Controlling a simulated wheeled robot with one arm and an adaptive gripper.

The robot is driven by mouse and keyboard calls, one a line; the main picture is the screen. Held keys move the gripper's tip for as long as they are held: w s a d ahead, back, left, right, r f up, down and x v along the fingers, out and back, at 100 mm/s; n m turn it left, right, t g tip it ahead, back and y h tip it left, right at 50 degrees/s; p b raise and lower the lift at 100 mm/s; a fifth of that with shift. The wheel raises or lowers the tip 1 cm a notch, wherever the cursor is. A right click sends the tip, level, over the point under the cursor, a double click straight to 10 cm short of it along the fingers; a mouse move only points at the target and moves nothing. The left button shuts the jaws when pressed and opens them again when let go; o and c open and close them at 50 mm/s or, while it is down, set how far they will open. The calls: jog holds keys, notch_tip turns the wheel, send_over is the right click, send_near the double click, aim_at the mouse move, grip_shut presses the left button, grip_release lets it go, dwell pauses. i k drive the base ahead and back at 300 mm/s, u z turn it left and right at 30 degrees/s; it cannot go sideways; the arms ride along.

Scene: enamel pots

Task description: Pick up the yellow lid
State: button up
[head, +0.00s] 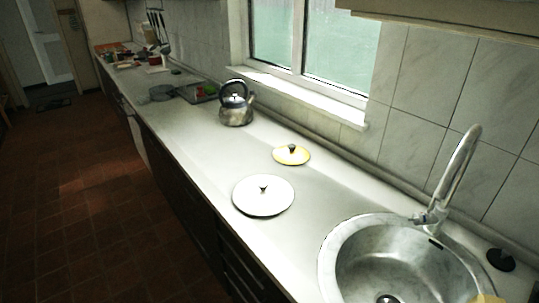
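The yellow lid (282,158) lies flat on the light countertop, near the wall below the window. It has a yellow rim, a paler middle and a dark knob on top. A larger white lid (263,206) with a dark knob lies on the counter in front of it, a little to the left. The two lids are apart. My gripper does not show in the head view. A small yellowish patch sits at the bottom right edge, and I cannot tell what it is.
A metal kettle (236,112) stands behind the lids to the left. A round sink (333,250) with a tall faucet (456,180) is at the right. Dishes and utensils crowd the counter's far end. The counter (190,135) is bare left of the white lid.

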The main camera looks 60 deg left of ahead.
aim_at(291, 154)
jog(key=u, duration=2.2)
